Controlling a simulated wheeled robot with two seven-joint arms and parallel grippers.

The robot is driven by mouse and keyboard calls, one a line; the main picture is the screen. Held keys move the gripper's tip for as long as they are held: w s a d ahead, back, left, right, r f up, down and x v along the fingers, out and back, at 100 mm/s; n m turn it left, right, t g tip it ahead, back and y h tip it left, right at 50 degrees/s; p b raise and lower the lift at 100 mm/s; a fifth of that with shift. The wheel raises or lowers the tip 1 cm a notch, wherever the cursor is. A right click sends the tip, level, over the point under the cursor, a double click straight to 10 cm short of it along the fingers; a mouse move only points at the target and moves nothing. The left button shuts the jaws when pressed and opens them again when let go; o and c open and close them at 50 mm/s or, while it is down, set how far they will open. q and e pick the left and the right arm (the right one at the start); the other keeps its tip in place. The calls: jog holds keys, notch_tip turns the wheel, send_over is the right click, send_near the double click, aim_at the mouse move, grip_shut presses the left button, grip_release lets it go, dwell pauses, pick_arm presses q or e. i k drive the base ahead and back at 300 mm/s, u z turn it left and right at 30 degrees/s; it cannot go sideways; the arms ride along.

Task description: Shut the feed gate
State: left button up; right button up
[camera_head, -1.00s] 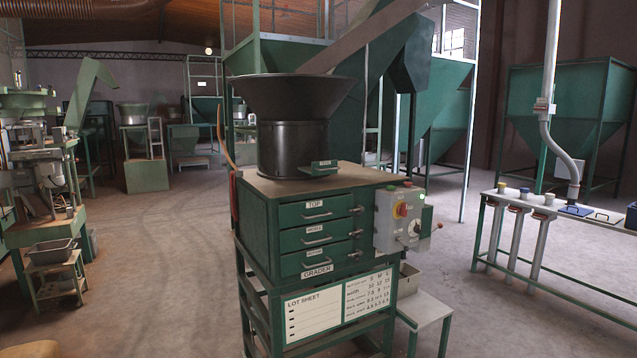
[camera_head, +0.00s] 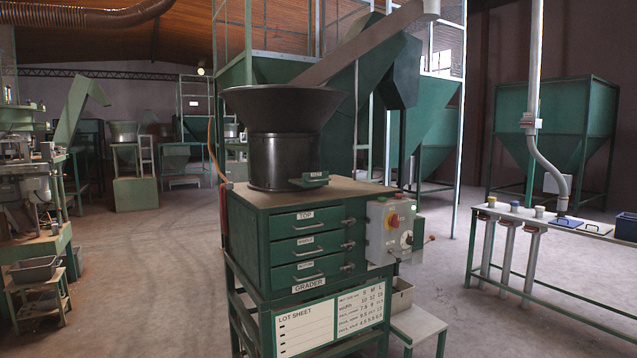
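The feed gate (camera_head: 309,180) is a small green slide with a label and a handle lip. It sits at the front base of the dark round hopper (camera_head: 284,125), on top of the green grader cabinet (camera_head: 262,236). It appears to stick out toward me from the hopper's base; how far it is open I cannot tell from here. Neither of my grippers shows in the head view.
A grey control box (camera_head: 391,229) with a red knob is on the cabinet's right side. A small stool (camera_head: 418,322) stands beside the cabinet. A green-framed bench (camera_head: 545,218) is at the right. Open concrete floor (camera_head: 150,280) lies to the left.

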aim_at(316, 178)
jog(key=u, duration=0.05)
jog(key=i, duration=1.45)
jog(key=u, duration=0.15)
